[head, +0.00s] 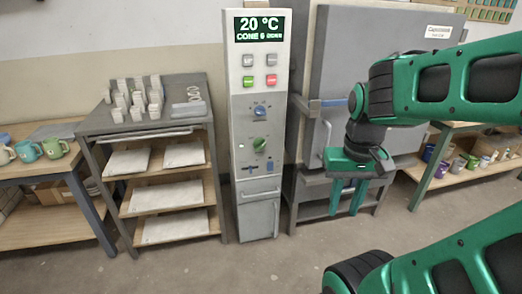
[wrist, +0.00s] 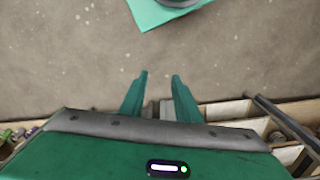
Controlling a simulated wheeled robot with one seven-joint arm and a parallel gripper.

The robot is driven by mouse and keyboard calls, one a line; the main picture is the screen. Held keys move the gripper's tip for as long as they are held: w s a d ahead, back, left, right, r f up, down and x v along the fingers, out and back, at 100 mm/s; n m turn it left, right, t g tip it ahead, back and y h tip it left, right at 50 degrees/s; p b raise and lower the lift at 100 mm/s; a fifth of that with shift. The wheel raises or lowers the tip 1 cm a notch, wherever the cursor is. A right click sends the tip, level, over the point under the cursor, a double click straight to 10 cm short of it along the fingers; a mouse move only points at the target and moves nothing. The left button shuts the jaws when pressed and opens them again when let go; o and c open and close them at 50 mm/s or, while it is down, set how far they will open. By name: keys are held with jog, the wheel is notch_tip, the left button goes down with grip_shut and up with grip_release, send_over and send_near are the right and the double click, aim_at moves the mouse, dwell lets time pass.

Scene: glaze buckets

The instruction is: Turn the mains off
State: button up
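The grey control column (head: 240,130) stands left of the kiln, with a lit display (head: 259,27) reading 20 °C and CONE 6. Below it are two grey buttons, a green button (head: 248,82) and a red button (head: 271,80). Under these are a blue knob (head: 260,109), a green knob (head: 259,144), a small slider (head: 250,169) and a blue part (head: 270,167). I cannot tell which control is the mains. My gripper (head: 346,208) points down, open and empty, right of the column and before the kiln; its fingers also show apart in the wrist view (wrist: 158,78).
The kiln (head: 350,60) stands behind my arm. A metal rack (head: 95,124) with shelves stands left of the column, and a bench (head: 30,178) with mugs is at far left. Another shelf (head: 425,175) with pots is at right. The floor (head: 250,265) in front is clear.

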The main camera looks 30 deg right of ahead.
jog(key=w+d+f+m+t+h, duration=0.1)
jog(key=w+d+f, duration=0.15)
jog(key=w, duration=0.45)
jog(key=w+d+f+t+h, duration=0.15)
jog(key=w+d, duration=0.25)
jog(key=w, duration=0.4)
jog(key=m+t+h, duration=0.2)
jog(key=m+t, duration=0.1)
jog(key=t, duration=0.6)
send_near(262, 146)
jog(key=s+d+r, duration=0.2)
jog(key=s, duration=0.6)
jog(key=w+a+f+m+t, duration=0.2)
jog(key=w+f+t, duration=0.2)
jog(key=f+t, duration=0.2)
jog(key=shift+h, duration=0.25)
jog(key=x, duration=1.1)
jog(key=shift+a+f, duration=0.15)
jog(key=shift+f, duration=0.2)
grip_shut()
jog(key=shift+g, duration=0.25)
